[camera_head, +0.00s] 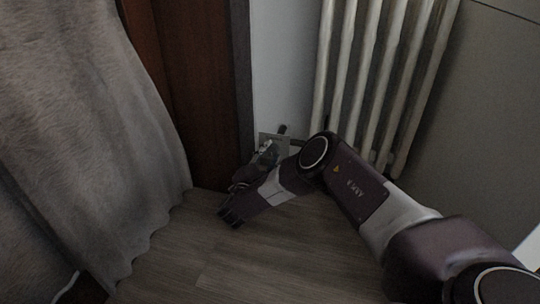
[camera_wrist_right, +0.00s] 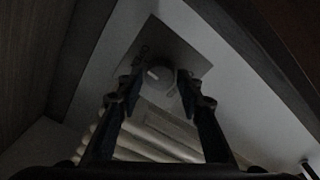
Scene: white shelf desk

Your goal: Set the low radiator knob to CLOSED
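The radiator knob (camera_wrist_right: 158,76) is a small round grey dial with a pale mark, on a square wall plate (camera_wrist_right: 178,45) in the right wrist view. In the head view the plate (camera_head: 283,143) is low on the wall, left of the radiator; my gripper hides the knob there. My right gripper (camera_head: 266,153) is in front of the plate. In the right wrist view its fingers (camera_wrist_right: 160,86) are spread, with the knob showing between the tips. I cannot tell whether they touch it. My left gripper is not in view.
A pale ribbed radiator (camera_head: 378,75) stands right of the plate, close to my right arm. A dark brown wooden panel (camera_head: 196,90) is to the left, with a grey curtain (camera_head: 95,130) beyond it. The wooden floor (camera_head: 270,255) in front is clear.

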